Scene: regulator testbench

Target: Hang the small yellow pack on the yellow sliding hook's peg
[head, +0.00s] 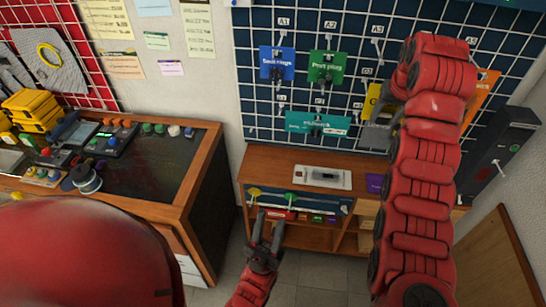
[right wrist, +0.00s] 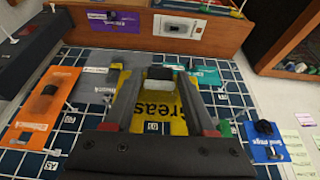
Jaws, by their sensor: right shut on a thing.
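A yellow pack marked "Grease" (right wrist: 172,108) lies between my right gripper's fingers in the right wrist view. My right gripper (right wrist: 160,78) is shut on it at a dark block; the exact contact is hard to see. In the head view only a strip of the yellow pack (head: 372,101) shows beside my right arm, in front of the wall grid. A yellow hook (head: 254,193) is on the blue strip at the front of the low wooden bench, left of a green hook (head: 290,197). My left gripper (head: 271,220) is open and empty, below and near the yellow hook.
Blue (head: 278,63), green (head: 326,67) and teal (head: 318,123) packs hang on the wall grid, with pegs around them. Small coloured packs (head: 303,216) line the bench shelf. A cluttered workbench (head: 150,176) stands left.

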